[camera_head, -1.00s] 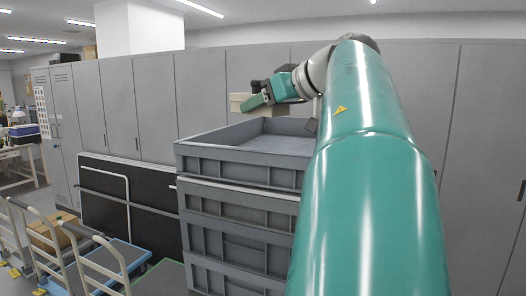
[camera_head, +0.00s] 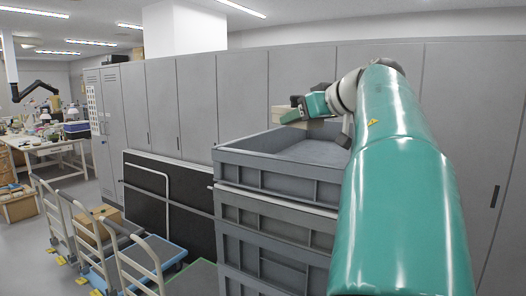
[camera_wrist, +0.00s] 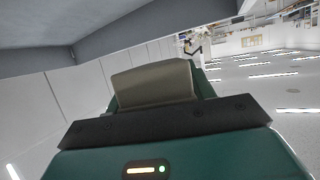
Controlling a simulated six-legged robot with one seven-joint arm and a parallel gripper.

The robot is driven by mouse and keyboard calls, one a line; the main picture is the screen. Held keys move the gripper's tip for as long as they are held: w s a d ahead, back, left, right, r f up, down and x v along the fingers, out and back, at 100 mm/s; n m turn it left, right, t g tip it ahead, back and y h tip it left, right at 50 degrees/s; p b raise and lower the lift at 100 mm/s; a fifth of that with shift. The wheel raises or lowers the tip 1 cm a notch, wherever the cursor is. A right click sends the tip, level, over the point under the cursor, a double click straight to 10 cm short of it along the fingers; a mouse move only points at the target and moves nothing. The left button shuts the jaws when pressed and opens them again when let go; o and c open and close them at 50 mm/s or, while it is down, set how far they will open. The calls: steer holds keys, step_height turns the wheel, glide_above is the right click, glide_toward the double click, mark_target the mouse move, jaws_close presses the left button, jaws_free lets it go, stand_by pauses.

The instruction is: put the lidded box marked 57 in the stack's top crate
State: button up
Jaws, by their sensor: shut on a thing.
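My gripper (camera_head: 298,113) is shut on a beige box (camera_head: 281,114) and holds it above the far left part of the stack's top crate (camera_head: 265,181). The box also shows in the wrist view (camera_wrist: 153,84), gripped in front of the dark palm. Its number cannot be read in these frames. The top crate is grey and open, and the part of its floor in view is bare. My green arm hides the crate's right side. The box appears to be above the rim and apart from it; the exact gap cannot be told.
More grey crates (camera_head: 270,240) are stacked under the top one. Grey lockers (camera_head: 240,85) stand close behind. Hand trolleys (camera_head: 150,262) and a dark panel (camera_head: 165,200) are at the left. A cluttered workbench (camera_head: 50,147) stands farther left.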

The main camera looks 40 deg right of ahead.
steer(key=w+d+f, duration=0.1)
steer(key=w+f, duration=0.1)
steer(key=f, duration=0.1)
steer(key=w+d+f, duration=0.1)
steer(key=f, duration=0.1)
steer(key=w+d+f, duration=0.1)
steer(key=w+f, duration=0.1)
steer(key=f, duration=0.1)
steer(key=shift+w+f, duration=0.3)
steer(key=shift+f, duration=0.05)
steer(key=shift+a+f, duration=0.2)
steer(key=shift+f, duration=0.1)
steer(key=shift+d+f, duration=0.1)
